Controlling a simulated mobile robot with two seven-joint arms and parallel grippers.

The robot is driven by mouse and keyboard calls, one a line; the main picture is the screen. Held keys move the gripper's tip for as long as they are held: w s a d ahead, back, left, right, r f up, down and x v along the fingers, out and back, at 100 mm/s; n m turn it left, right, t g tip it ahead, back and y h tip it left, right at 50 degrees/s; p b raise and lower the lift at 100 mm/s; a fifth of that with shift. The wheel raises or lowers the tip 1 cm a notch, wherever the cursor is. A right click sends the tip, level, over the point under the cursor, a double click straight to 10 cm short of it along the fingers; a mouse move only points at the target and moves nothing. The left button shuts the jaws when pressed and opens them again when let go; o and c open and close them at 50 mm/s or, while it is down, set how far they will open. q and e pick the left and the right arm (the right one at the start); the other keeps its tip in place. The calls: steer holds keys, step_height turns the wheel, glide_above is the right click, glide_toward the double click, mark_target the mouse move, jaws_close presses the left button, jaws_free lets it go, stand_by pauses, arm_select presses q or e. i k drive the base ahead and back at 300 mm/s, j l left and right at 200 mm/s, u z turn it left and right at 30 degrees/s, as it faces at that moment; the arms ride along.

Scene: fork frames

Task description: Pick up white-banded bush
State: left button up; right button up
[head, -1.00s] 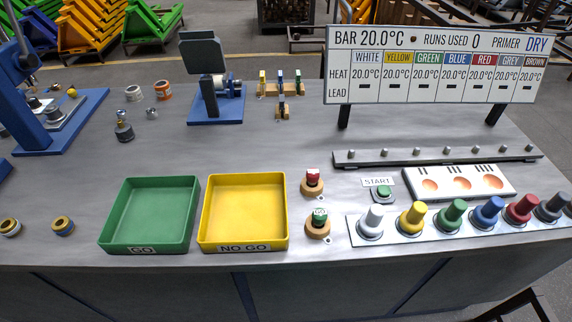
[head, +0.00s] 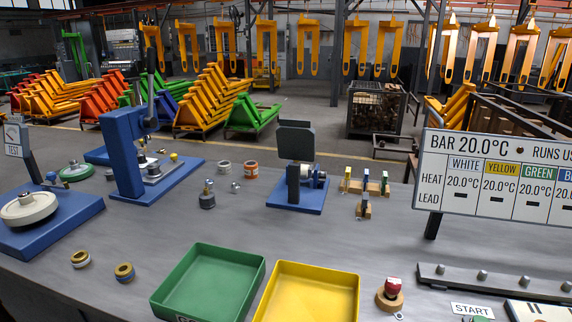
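The white-banded bush (head: 80,260) is a small brass-topped ring with a pale band around its side. It sits on the grey bench at the left of the head view. A similar bush with a blue band (head: 124,274) sits just to its right, apart from it. Neither of my grippers is in view, so nothing shows of how they stand relative to the bush.
A blue-based rig with a pale disc (head: 28,208) stands left of the bushes. A blue press (head: 125,155) stands behind them. A green tray (head: 208,280) and a yellow tray (head: 308,295) lie to the right. The bench around the bushes is clear.

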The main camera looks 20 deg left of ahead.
mark_target(80, 259)
steer(key=u, duration=2)
steer(key=i+j+z, duration=0.1)
steer(key=i, duration=0.15)
